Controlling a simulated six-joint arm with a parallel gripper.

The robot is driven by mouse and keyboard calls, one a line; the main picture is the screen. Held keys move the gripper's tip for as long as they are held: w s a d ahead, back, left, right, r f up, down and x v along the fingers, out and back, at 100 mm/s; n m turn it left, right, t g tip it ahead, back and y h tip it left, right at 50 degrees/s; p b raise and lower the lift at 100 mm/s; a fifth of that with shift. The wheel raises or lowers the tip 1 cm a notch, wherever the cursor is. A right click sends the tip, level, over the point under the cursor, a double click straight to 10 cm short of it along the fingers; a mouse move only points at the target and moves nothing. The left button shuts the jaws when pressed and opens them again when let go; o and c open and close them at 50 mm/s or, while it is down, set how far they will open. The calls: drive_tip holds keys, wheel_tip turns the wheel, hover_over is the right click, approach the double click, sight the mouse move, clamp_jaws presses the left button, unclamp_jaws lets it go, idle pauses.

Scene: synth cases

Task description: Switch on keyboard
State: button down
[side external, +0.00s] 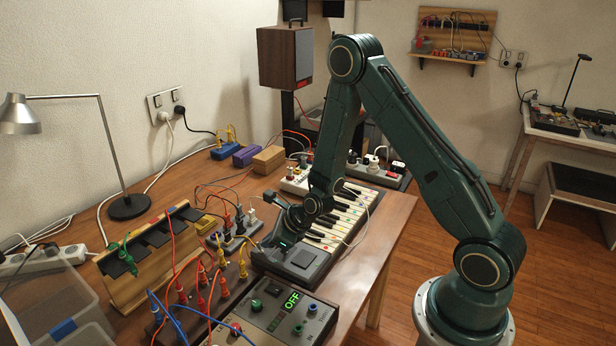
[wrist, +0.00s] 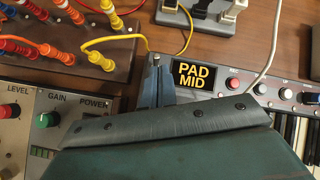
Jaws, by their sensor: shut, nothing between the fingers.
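The keyboard (side external: 350,212) lies along the table with its cream and black keys toward the back and a dark panel with a grey pad at its near end. My gripper (side external: 264,243) is shut and empty, low over the keyboard's near left edge. In the wrist view the gripper's fingertips (wrist: 156,62) are just left of the display. I cannot tell whether they touch the panel. My gripper's body hides the panel below.
A grey box (side external: 270,312) near the front shows a green "OFF"; its "POWER" label (wrist: 94,104) shows in the wrist view. Patch blocks with coloured cables (side external: 205,292) stand left of the keyboard. A lamp (side external: 128,206) and wooden rack (side external: 150,260) are farther left.

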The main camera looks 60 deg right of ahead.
sight(270, 250)
drive_tip(key=shift+r, duration=0.1)
drive_tip(key=shift+r, duration=0.7)
drive_tip(key=shift+r, duration=0.15)
wheel_tip(270, 250, up, 10)
drive_tip(key=w, duration=0.1)
drive_tip(key=shift+d+f, duration=0.2)
drive_tip(key=shift+d, duration=0.25)
idle(0.5)
drive_tip(key=shift+w, duration=0.1)
